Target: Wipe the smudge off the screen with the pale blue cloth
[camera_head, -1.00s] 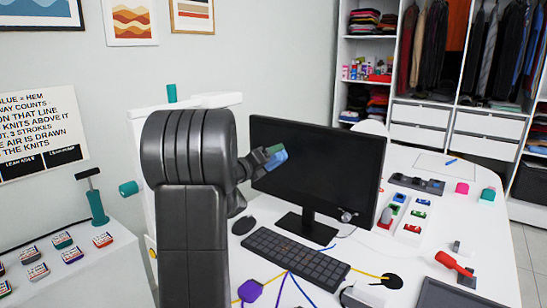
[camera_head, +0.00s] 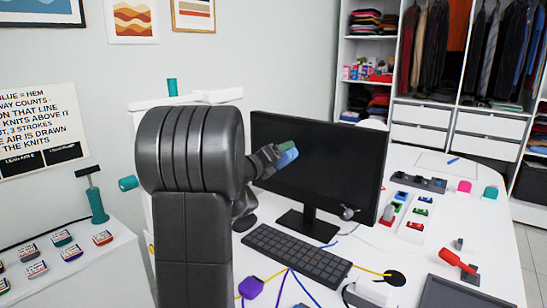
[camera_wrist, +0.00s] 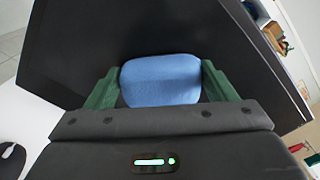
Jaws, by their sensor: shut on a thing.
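My gripper (camera_head: 287,154) is shut on the pale blue cloth (camera_head: 287,158), which shows as a rounded blue pad. In the wrist view the cloth (camera_wrist: 160,79) sits between the green fingers of my gripper (camera_wrist: 160,88), in front of the dark screen (camera_wrist: 140,28). In the head view the screen (camera_head: 335,170) stands upright on the white desk, and the cloth is in front of its left part. I cannot tell whether the cloth touches the screen. No smudge can be made out on the visible part; my arm and the cloth hide some of the screen.
A keyboard (camera_head: 297,257) lies below the screen on the desk (camera_head: 490,240). Cables and a purple piece (camera_head: 251,287) lie in front. A tray of small coloured blocks (camera_head: 410,217) and a red-handled tool (camera_head: 457,261) are at the right. A white side table (camera_head: 100,285) stands left.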

